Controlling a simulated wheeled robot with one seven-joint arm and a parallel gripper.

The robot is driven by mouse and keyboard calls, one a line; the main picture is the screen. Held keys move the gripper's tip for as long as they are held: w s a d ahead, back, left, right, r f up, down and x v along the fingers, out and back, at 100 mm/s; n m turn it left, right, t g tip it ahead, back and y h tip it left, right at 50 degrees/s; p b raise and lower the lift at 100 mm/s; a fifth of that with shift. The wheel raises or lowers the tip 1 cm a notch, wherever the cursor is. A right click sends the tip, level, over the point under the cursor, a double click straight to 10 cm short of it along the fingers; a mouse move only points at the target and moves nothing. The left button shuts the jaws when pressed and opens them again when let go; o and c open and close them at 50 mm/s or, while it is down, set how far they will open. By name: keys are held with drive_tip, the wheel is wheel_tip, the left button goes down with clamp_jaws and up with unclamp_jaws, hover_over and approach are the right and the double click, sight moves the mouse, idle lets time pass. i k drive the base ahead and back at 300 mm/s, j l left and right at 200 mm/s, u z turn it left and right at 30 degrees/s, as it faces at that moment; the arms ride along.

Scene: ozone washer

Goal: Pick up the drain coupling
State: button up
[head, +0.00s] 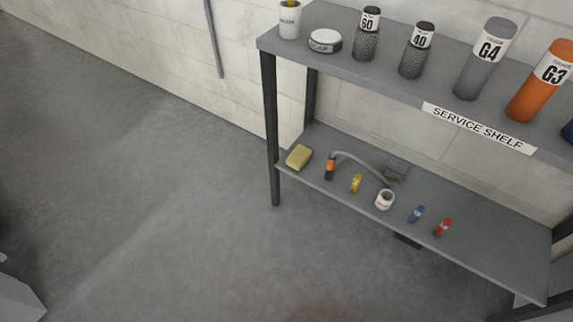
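No part in view is labelled as the drain coupling. The likeliest match is a small orange-and-black fitting (330,168) standing on the lower board of the service shelf (480,235), near its left end. A curved grey hose (362,159) runs from beside its top toward the right; I cannot tell whether they are joined. Small blue (416,214) and red (443,227) cylinders farther right on the same board are too small to identify. My gripper is not in view.
A yellow sponge (299,157), a small yellow item (356,183), a white roll (384,200) and a dark grey block (397,170) share the lower board. The upper board (395,80) with several canisters overhangs it. Open floor (150,200) lies at left and in front.

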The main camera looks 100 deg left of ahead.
sight(331, 164)
drive_tip(key=u, duration=3.2)
drive_tip(key=i+j+z, duration=0.1)
drive_tip(key=i+j, duration=0.45)
drive_tip(key=j, duration=0.3)
drive_tip(key=i+j+z, duration=0.15)
drive_tip(key=j, duration=0.25)
drive_tip(key=i, duration=0.1)
